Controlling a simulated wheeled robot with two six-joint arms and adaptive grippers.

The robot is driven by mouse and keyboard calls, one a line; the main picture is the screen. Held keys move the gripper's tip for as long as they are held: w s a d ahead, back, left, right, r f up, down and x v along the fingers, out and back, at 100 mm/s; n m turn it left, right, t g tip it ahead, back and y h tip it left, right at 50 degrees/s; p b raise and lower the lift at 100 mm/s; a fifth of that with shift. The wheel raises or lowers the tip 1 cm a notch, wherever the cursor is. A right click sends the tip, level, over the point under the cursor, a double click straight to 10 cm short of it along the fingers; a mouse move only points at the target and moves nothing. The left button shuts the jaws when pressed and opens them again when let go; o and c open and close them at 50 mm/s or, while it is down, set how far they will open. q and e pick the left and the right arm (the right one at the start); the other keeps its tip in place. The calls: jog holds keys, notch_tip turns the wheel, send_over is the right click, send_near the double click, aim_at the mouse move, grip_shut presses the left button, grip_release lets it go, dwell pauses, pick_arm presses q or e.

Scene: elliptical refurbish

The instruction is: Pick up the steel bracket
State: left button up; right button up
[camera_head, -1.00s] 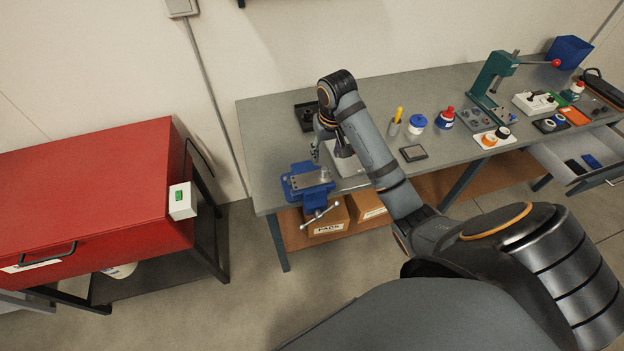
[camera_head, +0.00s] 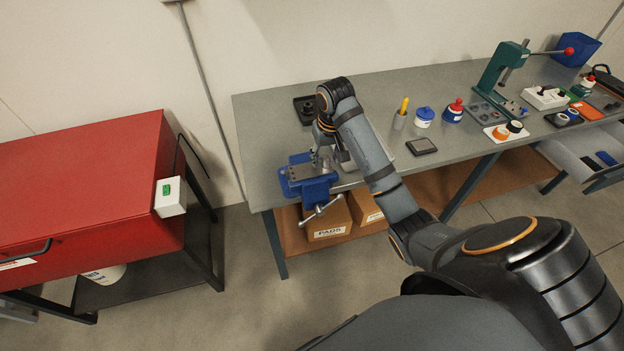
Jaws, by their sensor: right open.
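My right gripper (camera_head: 319,156) is open, pointing down over the back of the blue vise (camera_head: 312,190) at the bench's front left. The vise has grey metal jaws and a handle hanging over the front edge. A small grey metal piece shows at the vise top near the fingertips; I cannot tell whether it is the steel bracket or part of the jaws. My right forearm hides part of the bench beside it. I cannot tell whether the fingers touch anything. My left gripper is not in view.
The grey workbench (camera_head: 265,133) holds a black tray (camera_head: 304,110), a cup with a yellow-handled tool (camera_head: 401,117), bottles and a green press (camera_head: 497,75). An open drawer (camera_head: 590,155) juts out at right. A red cabinet (camera_head: 85,190) stands left, with floor between.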

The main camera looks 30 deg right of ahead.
jog(key=shift+w+f, duration=0.15)
jog(key=shift+f, duration=0.2)
jog(key=c, duration=0.3)
grip_shut()
jog(key=shift+r, duration=0.2)
